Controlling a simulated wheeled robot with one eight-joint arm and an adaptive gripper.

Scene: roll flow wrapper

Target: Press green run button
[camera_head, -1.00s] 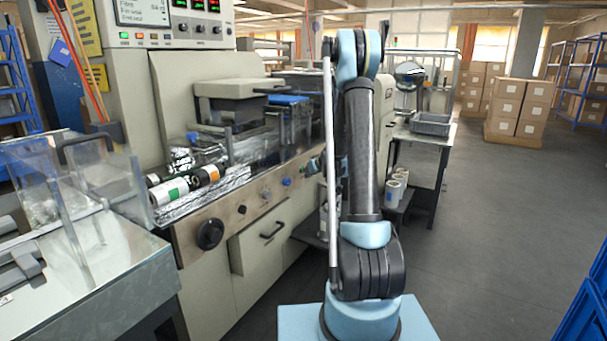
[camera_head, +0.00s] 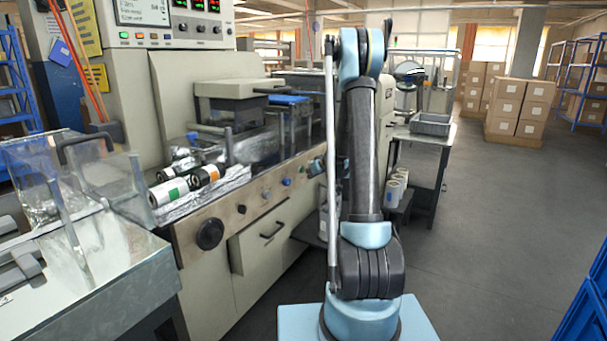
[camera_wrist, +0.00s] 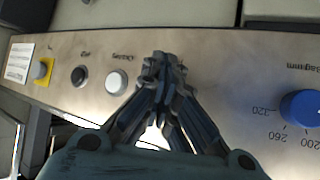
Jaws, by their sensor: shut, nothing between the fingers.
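My gripper (camera_wrist: 162,75) is shut and empty in the wrist view, its fingertips together in front of the metal control panel (camera_wrist: 215,75). A white button (camera_wrist: 116,82), a black button (camera_wrist: 79,76) and a grey button on a yellow plate (camera_wrist: 39,69) lie left of the fingertips. A blue knob (camera_wrist: 302,107) with a number scale lies to the right. No green button shows in the wrist view; the gripper covers part of the panel. In the head view a small green button or light (camera_head: 124,35) is on the upper console. My arm hides most of the gripper there.
The wrapper's front (camera_head: 225,215) carries a large black knob (camera_head: 210,234) and a drawer handle (camera_head: 272,230). Film rolls (camera_head: 168,191) lie above it. A metal table (camera_head: 100,265) with clear guards stands at left.

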